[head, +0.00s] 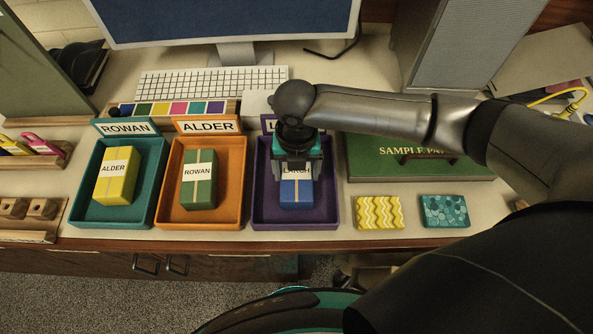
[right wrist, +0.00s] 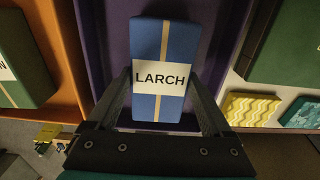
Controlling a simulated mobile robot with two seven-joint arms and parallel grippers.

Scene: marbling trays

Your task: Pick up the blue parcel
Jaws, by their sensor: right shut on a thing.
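The blue parcel (head: 297,194) lies in the purple tray (head: 262,214), the rightmost of the three trays. It has a tan band and a white label reading LARCH. My right gripper (head: 297,172) comes down over the parcel from above and hides its far part. In the right wrist view the blue parcel (right wrist: 163,100) lies between the two fingers of my right gripper (right wrist: 163,108), which are shut on its sides. I cannot tell whether the parcel is clear of the tray floor. My left gripper is not in view.
An orange tray (head: 162,215) holds a green parcel (head: 198,180) labelled ROWAN. A teal tray (head: 80,215) holds a yellow parcel (head: 117,176) labelled ALDER. A yellow patterned piece (head: 379,212) and a teal patterned piece (head: 444,211) lie to the right. A keyboard (head: 210,82) is behind.

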